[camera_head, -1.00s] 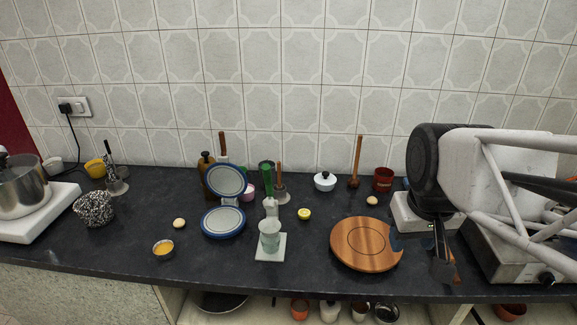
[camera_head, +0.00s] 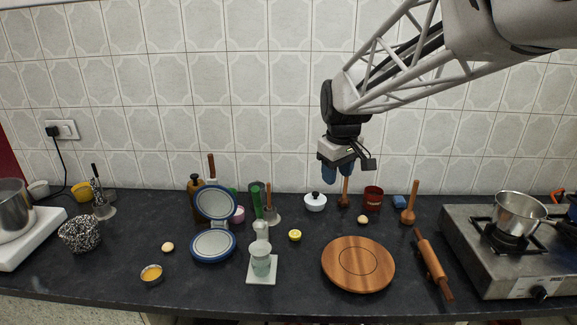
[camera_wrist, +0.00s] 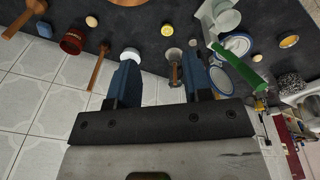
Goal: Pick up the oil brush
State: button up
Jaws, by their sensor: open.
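A green-handled tool (camera_head: 256,200), which looks most like the oil brush, stands upright at the back middle of the counter. Its head is hard to make out. In the wrist view its green handle (camera_wrist: 238,66) shows right of the fingers. Beside it is a wooden-handled tool with a flared grey metal base (camera_head: 273,217); in the wrist view its wooden handle (camera_wrist: 174,72) appears between the fingers. My gripper (camera_head: 338,178) is open and empty, with blue fingers pointing down. It is above the back of the counter, right of both tools and apart from them.
A white lidded pot (camera_head: 315,203), a red cup (camera_head: 372,199) and upright wooden tools (camera_head: 409,208) stand along the back. A stove (camera_head: 500,250) is right.

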jog(key=w+a+f+n, duration=0.25)
jog(key=w+a, duration=0.25)
jog(key=w, duration=0.3)
jog(key=w+a+f+n, duration=0.2)
jog(key=w+a+f, duration=0.25)
jog(key=w, duration=0.35)
jog(key=n+g, duration=0.1)
jog(key=n, duration=0.3)
send_over(269, 200)
jog(key=f, duration=0.9)
jog(key=shift+w+f, duration=0.3)
jog(key=shift+f, duration=0.05)
jog(key=shift+f, duration=0.2)
jog(key=shift+f, duration=1.15)
jog(key=shift+f, duration=0.15)
jog(key=shift+f, duration=2.45)
